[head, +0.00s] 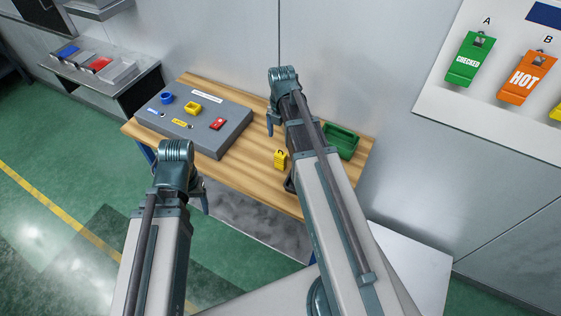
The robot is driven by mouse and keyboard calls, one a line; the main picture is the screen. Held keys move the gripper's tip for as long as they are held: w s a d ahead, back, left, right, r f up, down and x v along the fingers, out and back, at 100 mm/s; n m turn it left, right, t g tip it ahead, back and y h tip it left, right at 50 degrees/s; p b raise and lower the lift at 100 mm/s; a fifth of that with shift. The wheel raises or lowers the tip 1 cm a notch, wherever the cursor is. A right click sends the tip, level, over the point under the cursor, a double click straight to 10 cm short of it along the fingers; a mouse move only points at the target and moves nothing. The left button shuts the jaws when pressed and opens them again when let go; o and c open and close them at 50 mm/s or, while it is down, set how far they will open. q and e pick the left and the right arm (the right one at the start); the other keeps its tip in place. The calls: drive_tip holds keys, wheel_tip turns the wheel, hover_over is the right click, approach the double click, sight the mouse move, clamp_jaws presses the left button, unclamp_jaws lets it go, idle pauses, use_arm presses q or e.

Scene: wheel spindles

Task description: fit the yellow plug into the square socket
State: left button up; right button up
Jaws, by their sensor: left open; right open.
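The yellow plug (280,159) stands on the wooden table, just left of my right forearm, with a small dark-edged loop at its top. The yellow square socket (192,108) sits on top of the grey sloped box, between a blue round socket and a red one. My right gripper (271,128) is open above the table, beyond the plug in the picture and right of the box; my own arm hides part of it. My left gripper (204,200) is open near the table's front left edge, mostly hidden behind its wrist. No plug shows in either gripper.
The grey box (232,139) also carries the blue socket (167,98) and red socket (217,124). A green tray (343,142) lies right of my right arm. Bare wooden table (239,171) shows between box and plug. A wall stands behind the table.

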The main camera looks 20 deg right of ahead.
sight(280, 159)
wheel_tip(280, 159, down, 8)
drive_tip(key=b, duration=0.7)
drive_tip(key=f+b, duration=0.5)
drive_tip(key=shift+s+a+f, duration=0.1)
drive_tip(key=shift+s+a, duration=0.1)
drive_tip(key=shift+a, duration=0.15)
clamp_jaws()
